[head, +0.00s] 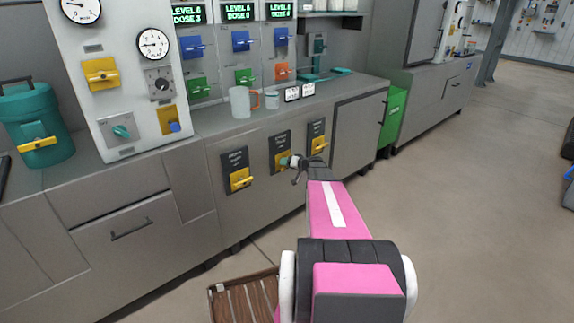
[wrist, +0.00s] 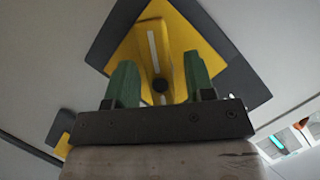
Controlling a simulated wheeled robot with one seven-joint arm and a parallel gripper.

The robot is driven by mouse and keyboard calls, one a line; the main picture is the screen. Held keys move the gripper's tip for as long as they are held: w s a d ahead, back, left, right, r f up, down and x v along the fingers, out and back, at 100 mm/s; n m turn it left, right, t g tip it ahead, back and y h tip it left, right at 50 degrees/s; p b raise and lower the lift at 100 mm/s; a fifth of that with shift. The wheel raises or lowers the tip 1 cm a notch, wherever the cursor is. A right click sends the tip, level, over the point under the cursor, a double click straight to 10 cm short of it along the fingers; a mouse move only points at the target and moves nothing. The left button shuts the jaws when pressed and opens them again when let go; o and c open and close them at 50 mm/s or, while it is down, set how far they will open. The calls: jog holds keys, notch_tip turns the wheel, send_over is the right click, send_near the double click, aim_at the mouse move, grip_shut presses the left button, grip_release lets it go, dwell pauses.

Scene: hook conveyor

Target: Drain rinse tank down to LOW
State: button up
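Three black plates with yellow valve handles are on the cabinet front: a left handle (head: 240,179), a middle handle (head: 279,164) and a right handle (head: 318,144). Their labels are too small to read, so I cannot tell which belongs to the rinse tank. My gripper (head: 288,161) is at the middle plate. In the wrist view, my gripper (wrist: 161,75) is open, with its green fingers on either side of the yellow handle (wrist: 154,47) with a white stripe. Gaps show beside the handle. Three green displays (head: 238,12) above the counter each appear to read LEVEL 6.
A teal canister (head: 36,124) is at the left. A wooden slatted pallet (head: 243,301) lies on the floor in front.

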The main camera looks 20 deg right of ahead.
jog(key=v, duration=1)
jog(key=shift+s+d, duration=0.2)
jog(key=shift+s, duration=0.15)
jog(key=shift+r, duration=0.1)
dwell(0.5)
jog(key=shift+s+d+r, duration=0.1)
jog(key=shift+s+r, duration=0.05)
dwell(5.9)
